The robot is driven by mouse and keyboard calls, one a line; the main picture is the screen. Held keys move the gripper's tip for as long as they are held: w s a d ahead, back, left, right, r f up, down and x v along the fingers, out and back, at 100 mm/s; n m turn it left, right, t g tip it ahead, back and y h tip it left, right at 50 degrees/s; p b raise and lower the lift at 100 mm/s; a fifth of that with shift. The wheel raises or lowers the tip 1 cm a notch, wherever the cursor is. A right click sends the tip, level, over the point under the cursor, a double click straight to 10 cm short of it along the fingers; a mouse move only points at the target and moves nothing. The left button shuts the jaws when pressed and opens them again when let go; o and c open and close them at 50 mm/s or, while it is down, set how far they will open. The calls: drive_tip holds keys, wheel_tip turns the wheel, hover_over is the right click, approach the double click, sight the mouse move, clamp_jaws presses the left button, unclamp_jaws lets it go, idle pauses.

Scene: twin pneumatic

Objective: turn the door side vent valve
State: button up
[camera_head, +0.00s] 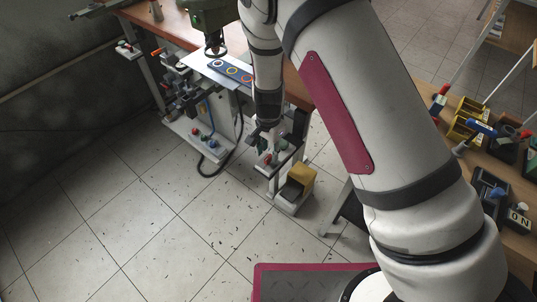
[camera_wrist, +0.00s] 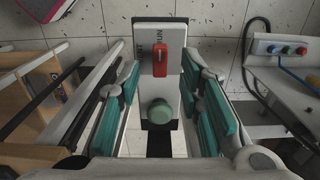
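My gripper (camera_head: 266,135) hangs at the front edge of the bench, above a small control box (camera_head: 279,160) with red and green parts. In the wrist view, my gripper (camera_wrist: 160,92) is open, with teal finger pads on both sides of a grey box (camera_wrist: 144,36). The box carries a red lever or selector (camera_wrist: 160,62) with lettering including "RUN" beside it, and a round green knob (camera_wrist: 160,111). The pads show no clear contact with either part. Several valve-like fittings with red handles (camera_head: 159,52) sit at the bench's left end. I cannot tell which part is the door side vent valve.
A green press (camera_head: 212,18) stands on the bench (camera_head: 172,31). A button box (camera_wrist: 284,48) with red and blue buttons and a hanging cable is nearby. A wooden table (camera_head: 520,246) with tools is at right.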

sight(269, 160)
drive_tip(key=shift+f, duration=1.35)
drive_tip(key=shift+c, duration=0.3)
clamp_jaws()
